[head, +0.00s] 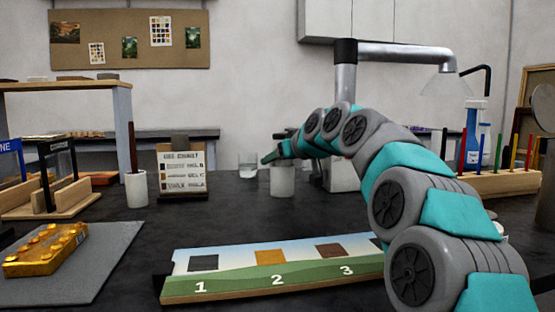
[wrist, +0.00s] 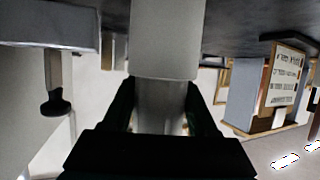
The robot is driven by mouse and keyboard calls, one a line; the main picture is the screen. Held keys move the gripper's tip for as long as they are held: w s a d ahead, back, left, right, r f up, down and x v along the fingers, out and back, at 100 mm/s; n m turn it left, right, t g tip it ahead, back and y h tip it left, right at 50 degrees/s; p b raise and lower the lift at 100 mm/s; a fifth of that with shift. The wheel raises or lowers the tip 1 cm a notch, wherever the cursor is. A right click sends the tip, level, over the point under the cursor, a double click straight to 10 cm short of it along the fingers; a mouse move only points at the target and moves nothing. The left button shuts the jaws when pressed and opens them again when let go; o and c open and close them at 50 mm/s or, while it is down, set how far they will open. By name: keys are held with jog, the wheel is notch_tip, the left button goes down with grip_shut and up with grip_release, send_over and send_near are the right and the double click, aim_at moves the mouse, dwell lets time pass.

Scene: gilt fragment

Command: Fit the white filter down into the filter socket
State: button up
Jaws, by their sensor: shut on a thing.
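A white cylinder, which I take to be the white filter (head: 283,181), hangs upright under the tip of my gripper (head: 277,157) over the dark table in the head view. In the wrist view, which looks upside down, the filter (wrist: 167,40) shows between the two dark fingers of my gripper (wrist: 162,105), and they are shut on its narrower part. A pale appliance (head: 342,176) stands just right of the filter, partly hidden by my arm. I cannot pick out the filter socket in either view. Whether the filter's lower end touches anything is unclear.
A card stand (head: 182,172) and a white cup (head: 136,188) are further left. A numbered board (head: 270,272) lies in front. A blue bottle (head: 473,137) and wooden rack (head: 490,184) are at right.

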jog(key=shift+f, duration=0.35)
jog(key=o, duration=1.5)
jog(key=shift+c, duration=0.2)
jog(key=v, duration=0.7)
jog(key=shift+s+d+r+b, duration=0.2)
jog(key=shift+s+b, duration=0.1)
jog(key=shift+b, duration=0.05)
